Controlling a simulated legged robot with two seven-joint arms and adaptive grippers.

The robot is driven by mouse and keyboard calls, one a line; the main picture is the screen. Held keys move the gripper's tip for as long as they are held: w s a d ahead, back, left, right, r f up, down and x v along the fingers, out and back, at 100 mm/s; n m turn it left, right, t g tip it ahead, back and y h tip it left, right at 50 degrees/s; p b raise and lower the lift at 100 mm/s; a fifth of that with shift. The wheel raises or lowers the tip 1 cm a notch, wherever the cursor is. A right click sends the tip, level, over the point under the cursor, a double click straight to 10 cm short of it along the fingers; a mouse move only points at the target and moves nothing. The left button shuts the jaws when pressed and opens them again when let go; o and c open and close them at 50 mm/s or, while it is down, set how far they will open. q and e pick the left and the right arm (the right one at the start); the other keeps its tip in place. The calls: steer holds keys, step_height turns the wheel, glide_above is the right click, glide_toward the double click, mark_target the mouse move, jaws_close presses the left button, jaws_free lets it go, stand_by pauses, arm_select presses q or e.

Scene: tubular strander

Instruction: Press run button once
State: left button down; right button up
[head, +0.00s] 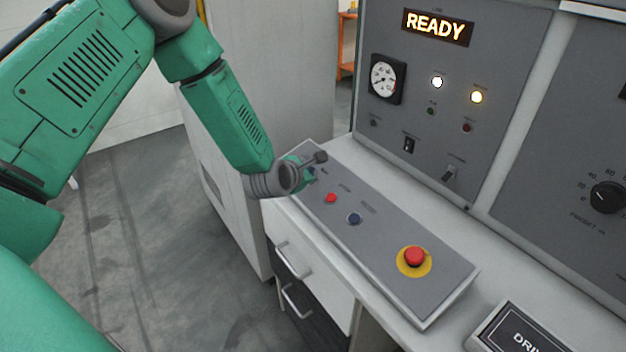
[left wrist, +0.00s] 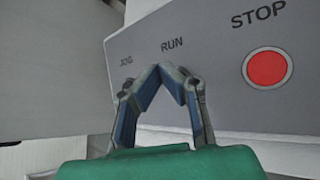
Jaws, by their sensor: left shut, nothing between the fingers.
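The grey sloped control box (head: 385,257) stands on the console ledge. My left gripper (head: 312,172) is at its far left end, with shut and empty fingers. In the left wrist view the fingertips (left wrist: 161,69) meet just below the RUN label (left wrist: 172,45). The run button itself is hidden behind the fingers, and I cannot tell whether they touch it. The red stop button (left wrist: 267,69) lies to the right of the fingers and also shows in the head view (head: 331,198). My right gripper is not in view.
A blue button (head: 354,219) and a red emergency stop on a yellow disc (head: 414,257) sit further along the box. The upright panel (head: 440,60) behind has a lit READY display (head: 437,27), a gauge (head: 385,79) and lamps. White drawers (head: 315,283) are below.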

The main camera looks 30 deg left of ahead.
arm_select(q)
steer(key=shift+a+f+b, duration=0.55)
steer(key=shift+a+f, duration=0.15)
steer(key=shift+a, duration=0.15)
steer(key=shift+d+r, duration=0.15)
steer(key=shift+d, duration=0.25)
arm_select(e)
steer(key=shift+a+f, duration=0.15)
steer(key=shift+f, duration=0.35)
